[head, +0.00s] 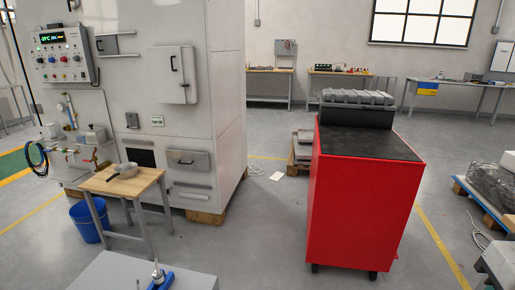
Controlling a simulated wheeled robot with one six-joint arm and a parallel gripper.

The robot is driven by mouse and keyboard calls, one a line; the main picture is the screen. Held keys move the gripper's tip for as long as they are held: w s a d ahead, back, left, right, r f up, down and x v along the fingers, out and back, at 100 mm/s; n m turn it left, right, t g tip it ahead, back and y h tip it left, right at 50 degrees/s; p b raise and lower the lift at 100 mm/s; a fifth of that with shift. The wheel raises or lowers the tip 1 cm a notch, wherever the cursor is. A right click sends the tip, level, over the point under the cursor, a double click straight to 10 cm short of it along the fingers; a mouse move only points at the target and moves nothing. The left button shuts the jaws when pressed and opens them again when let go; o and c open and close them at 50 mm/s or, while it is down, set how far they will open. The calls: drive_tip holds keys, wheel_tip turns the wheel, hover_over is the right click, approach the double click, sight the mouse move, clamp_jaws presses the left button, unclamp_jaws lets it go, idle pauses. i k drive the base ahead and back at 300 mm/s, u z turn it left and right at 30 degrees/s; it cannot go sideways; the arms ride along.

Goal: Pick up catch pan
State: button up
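A small grey rounded object (127,170) with a dark part at its left lies on a wooden-topped side table (148,181) at the left in the head view. It may be the catch pan, but it is too small to tell for sure. A blue bucket (86,222) stands on the floor beside the table, partly behind its legs. My gripper is not clearly visible in this view.
A white test chamber (225,110) stands behind the side table. A red wheeled cabinet (362,215) stands at the right. A grey surface (110,272) with a blue-and-metal item (160,277) is at the near edge. Open floor (255,225) lies between chamber and cabinet.

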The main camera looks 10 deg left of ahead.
sight(127, 170)
drive_tip(key=u, duration=0.2)
drive_tip(key=i, duration=2)
drive_tip(key=u, duration=1.1)
drive_tip(key=i, duration=1.9)
drive_tip(key=u, duration=0.95)
drive_tip(key=i, duration=0.35)
drive_tip(key=u, duration=0.1)
